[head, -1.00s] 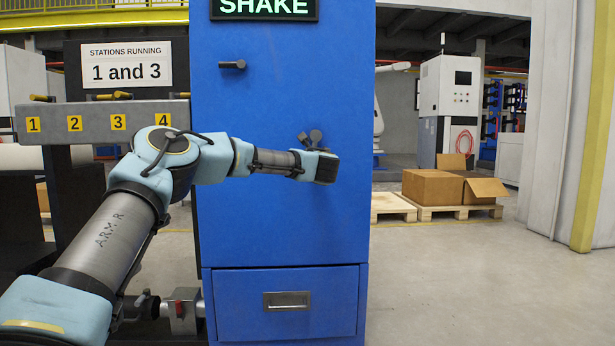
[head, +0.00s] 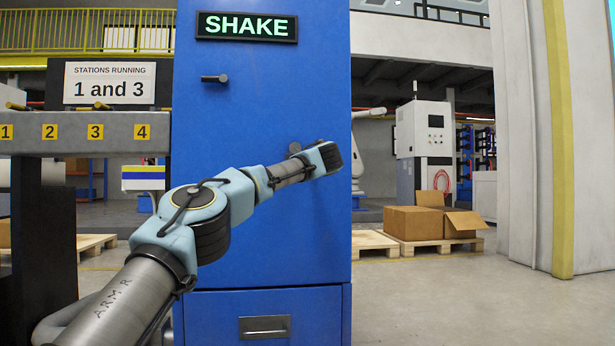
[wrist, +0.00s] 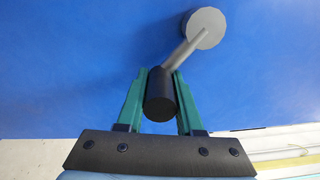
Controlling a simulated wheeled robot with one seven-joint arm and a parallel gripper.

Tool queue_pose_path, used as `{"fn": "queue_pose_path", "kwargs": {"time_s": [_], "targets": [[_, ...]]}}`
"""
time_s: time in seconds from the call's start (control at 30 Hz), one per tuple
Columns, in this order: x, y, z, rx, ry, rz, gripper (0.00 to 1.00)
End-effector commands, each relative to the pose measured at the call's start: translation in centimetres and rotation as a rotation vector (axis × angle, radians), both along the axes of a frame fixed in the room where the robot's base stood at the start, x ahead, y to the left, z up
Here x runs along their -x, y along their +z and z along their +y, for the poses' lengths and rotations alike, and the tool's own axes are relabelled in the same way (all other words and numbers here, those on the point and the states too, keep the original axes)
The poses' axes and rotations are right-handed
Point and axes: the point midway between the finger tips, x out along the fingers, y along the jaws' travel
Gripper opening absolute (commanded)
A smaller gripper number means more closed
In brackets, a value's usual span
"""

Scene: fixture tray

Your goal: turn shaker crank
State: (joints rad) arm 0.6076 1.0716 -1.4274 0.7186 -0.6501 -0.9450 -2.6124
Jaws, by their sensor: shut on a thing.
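The shaker crank is on the front of the blue cabinet (head: 265,215). In the wrist view it has a round grey hub (wrist: 206,27), a thin grey arm running down-left, and a black knob (wrist: 160,98) at its end. My gripper (wrist: 160,72) has its green fingers shut on the black knob from both sides. A lit sign (head: 247,26) above reads SHAKE.
A short dark handle (head: 215,78) sticks out higher on the cabinet. A drawer (head: 265,327) is below. At left, a grey beam (head: 75,148) carries station labels under a sign (head: 109,83) reading "STATIONS RUNNING 1 and 3". Open floor (head: 440,295) and boxes (head: 414,222) are at right.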

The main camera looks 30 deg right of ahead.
Motion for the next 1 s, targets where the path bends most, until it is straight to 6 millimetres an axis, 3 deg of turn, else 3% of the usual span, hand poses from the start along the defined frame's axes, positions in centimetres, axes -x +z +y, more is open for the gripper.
{"fn": "queue_pose_path", "kwargs": {"time_s": [0.4, 0.97, 1.0], "targets": [[0.0, 1.1, -0.4, 0.186, 0.012, 0.088, 0.00], [-0.1, 1.3, -0.4, 0.213, 0.014, 0.100, 0.00], [-0.1, 1.3, -0.3, 0.213, 0.014, 0.100, 0.38]]}}
